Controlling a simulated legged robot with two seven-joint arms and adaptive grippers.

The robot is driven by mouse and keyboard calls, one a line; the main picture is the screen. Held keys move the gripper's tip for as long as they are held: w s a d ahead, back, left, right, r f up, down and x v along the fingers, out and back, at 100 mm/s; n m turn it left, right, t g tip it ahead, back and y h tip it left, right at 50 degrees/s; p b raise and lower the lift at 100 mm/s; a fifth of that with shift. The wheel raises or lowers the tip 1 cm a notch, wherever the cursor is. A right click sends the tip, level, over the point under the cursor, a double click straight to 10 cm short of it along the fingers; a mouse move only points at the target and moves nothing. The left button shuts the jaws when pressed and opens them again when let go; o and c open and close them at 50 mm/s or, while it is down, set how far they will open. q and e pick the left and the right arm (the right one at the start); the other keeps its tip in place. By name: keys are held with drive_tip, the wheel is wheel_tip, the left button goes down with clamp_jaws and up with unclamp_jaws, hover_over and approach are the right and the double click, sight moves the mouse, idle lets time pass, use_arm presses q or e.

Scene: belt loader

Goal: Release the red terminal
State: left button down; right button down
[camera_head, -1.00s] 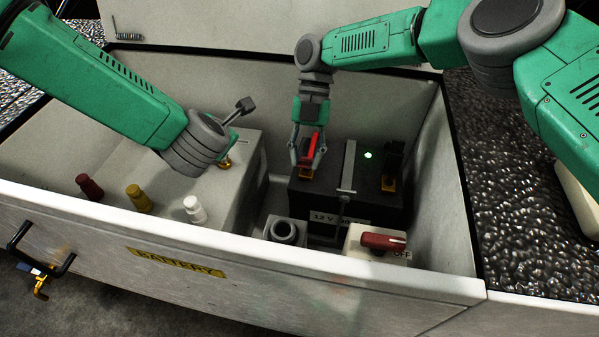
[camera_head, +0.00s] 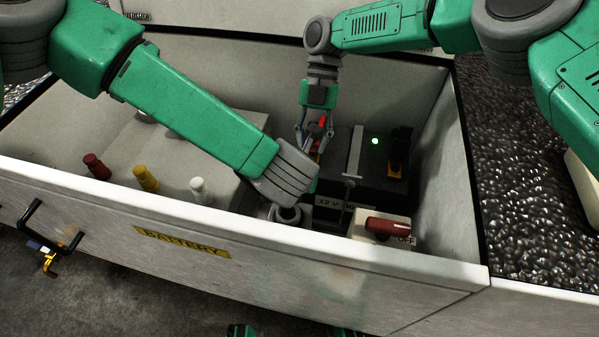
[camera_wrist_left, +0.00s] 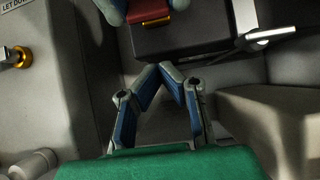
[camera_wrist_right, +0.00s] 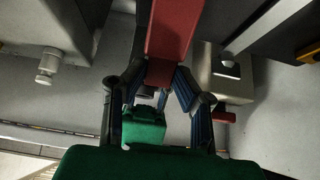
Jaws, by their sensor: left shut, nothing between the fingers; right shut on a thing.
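My right gripper (camera_head: 314,138) is shut on the red terminal (camera_head: 323,124), at the left end of the black battery (camera_head: 375,168). The right wrist view shows the red piece (camera_wrist_right: 172,42) between its fingers (camera_wrist_right: 160,75). The post under it is hidden in the head view, so I cannot tell whether it still sits on it. My left gripper (camera_wrist_left: 169,72) is shut and empty, low in front of the battery; its wrist hides it in the head view. The red terminal shows just ahead of it in the left wrist view (camera_wrist_left: 148,11).
A metal bar (camera_head: 353,160) crosses the battery; a black terminal (camera_head: 399,145) stands at right. A red switch (camera_head: 384,227) marked OFF and a round socket (camera_head: 285,214) lie in front. A grey box (camera_head: 215,165) and red, yellow and white caps stand left. Box walls surround all.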

use_arm(q)
drive_tip(key=shift+w+d+r, duration=0.2)
drive_tip(key=shift+w+r, duration=0.4)
drive_tip(key=shift+r, duration=0.15)
drive_tip(key=shift+w+d+r, duration=0.15)
drive_tip(key=shift+w+r, duration=0.45)
drive_tip(key=shift+r, duration=0.1)
use_arm(e)
drive_tip(key=shift+w+d, duration=0.15)
drive_tip(key=shift+w, duration=0.05)
use_arm(q)
drive_tip(key=shift+w+r, duration=0.1)
